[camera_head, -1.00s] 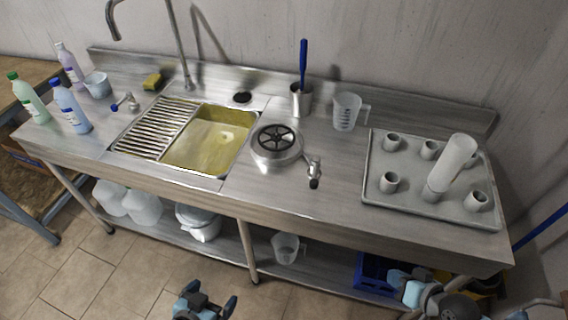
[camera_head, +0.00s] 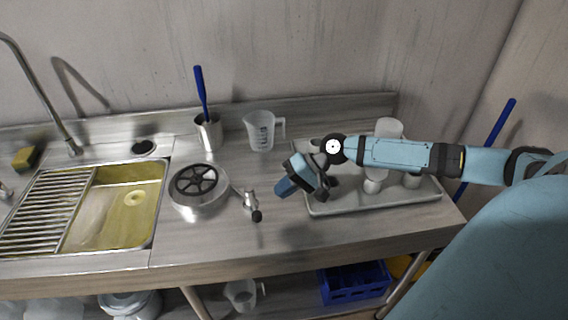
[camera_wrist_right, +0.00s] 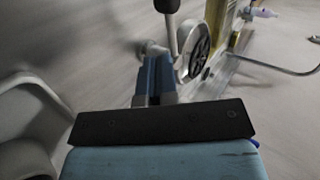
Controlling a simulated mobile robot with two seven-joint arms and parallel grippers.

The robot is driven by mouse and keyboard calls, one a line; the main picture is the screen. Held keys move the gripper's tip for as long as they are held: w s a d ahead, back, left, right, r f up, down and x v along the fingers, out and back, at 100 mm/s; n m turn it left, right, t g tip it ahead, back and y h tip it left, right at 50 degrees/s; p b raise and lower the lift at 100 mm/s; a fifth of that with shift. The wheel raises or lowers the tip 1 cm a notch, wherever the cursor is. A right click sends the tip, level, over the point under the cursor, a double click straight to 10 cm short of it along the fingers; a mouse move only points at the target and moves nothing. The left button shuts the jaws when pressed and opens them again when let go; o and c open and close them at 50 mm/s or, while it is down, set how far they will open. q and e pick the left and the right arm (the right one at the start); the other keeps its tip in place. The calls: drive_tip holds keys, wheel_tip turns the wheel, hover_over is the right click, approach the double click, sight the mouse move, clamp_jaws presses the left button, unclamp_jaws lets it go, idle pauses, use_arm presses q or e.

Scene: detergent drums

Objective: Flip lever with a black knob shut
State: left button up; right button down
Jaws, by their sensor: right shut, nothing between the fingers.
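The metal drum (camera_head: 199,205) with a black spoked wheel on top stands on the steel counter, right of the sink. A short metal tap with a lever ending in a black knob (camera_head: 257,215) sticks out from its right side. My right gripper (camera_head: 283,188) is over the counter, a little right of the lever and apart from it; its fingers are shut and empty. In the right wrist view the shut blue fingers (camera_wrist_right: 155,82) point toward the drum (camera_wrist_right: 194,50), and they partly hide the tap. The left gripper is out of view.
A grey tray (camera_head: 325,208) with several cups lies under my right arm. A clear measuring jug (camera_head: 259,131) and a metal pot (camera_head: 208,134) with a blue-handled brush stand behind the drum. The sink (camera_head: 120,208) is to the left. The counter in front of the lever is clear.

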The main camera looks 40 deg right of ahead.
sight(255, 206)
drive_tip(key=b+x, duration=0.2)
drive_tip(key=x, duration=0.3)
drive_tip(key=shift+w+a+f, duration=0.15)
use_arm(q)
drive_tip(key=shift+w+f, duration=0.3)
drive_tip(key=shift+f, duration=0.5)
use_arm(e)
drive_tip(key=shift+a, duration=0.1)
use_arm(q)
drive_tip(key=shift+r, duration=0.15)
use_arm(e)
drive_tip(key=p, duration=0.1)
drive_tip(key=a+p, duration=0.1)
drive_tip(key=p, duration=0.1)
drive_tip(key=shift+w+a+r, duration=0.15)
drive_tip(key=shift+a+r, duration=0.1)
drive_tip(key=shift+r, duration=0.15)
drive_tip(key=shift+p, duration=0.35)
drive_tip(key=shift+f, duration=0.25)
drive_tip(key=shift+a, duration=0.15)
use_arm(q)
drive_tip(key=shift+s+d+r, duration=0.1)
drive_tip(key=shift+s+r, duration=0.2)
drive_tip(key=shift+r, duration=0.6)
